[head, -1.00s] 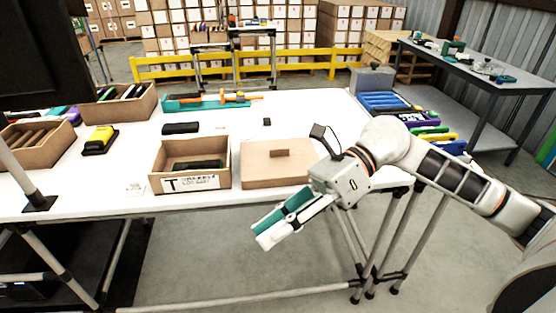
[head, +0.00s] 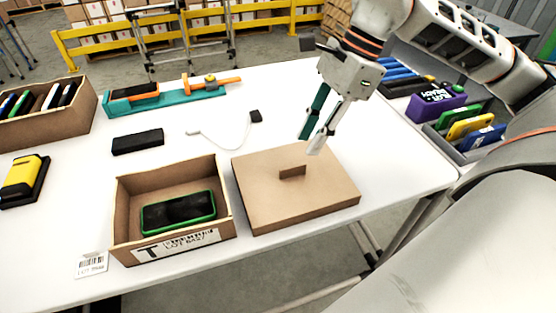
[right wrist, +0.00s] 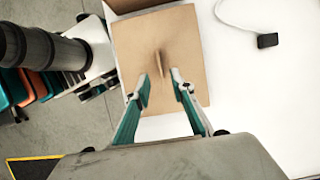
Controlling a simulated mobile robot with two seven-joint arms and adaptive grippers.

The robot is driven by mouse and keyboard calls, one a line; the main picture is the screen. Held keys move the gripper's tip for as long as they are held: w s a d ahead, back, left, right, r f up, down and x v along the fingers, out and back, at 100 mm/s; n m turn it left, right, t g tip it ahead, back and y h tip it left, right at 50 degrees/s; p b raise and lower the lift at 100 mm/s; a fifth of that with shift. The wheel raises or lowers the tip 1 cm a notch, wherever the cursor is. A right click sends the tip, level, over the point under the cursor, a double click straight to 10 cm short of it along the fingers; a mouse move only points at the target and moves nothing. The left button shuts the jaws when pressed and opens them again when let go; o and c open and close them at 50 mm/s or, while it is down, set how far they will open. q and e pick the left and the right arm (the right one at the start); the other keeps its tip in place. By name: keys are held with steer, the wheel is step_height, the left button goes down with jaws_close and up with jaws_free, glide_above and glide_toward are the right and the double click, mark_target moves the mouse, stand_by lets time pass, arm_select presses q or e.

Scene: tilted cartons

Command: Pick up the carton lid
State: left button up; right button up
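The carton lid (head: 296,188) is a flat brown cardboard square with a small upright tab (head: 292,172) in its middle. It lies on the white table, just right of the open carton (head: 172,212). My right gripper (head: 311,145) is above the lid's far right part, pointing down, with its fingers apart and nothing between them. In the right wrist view the lid (right wrist: 185,50) lies below the open fingers (right wrist: 160,85), and the tab stands ahead, roughly in line with the gap between the fingertips. My left gripper is not in view.
The open carton holds a dark, green-edged device (head: 178,212). A black box (head: 138,142), a white cable with a black plug (head: 256,116) and a teal tray (head: 165,100) lie behind. A grey bin with coloured cases (head: 470,130) stands at the right.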

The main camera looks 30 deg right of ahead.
mark_target(295, 166)
steer(key=shift+s+x, duration=0.2)
steer(key=shift+x, duration=1.05)
steer(key=x, duration=0.2)
steer(key=b+x, duration=0.1)
steer(key=x, duration=0.2)
steer(key=shift+w+a, duration=0.2)
steer(key=shift+w, duration=0.05)
jaws_close()
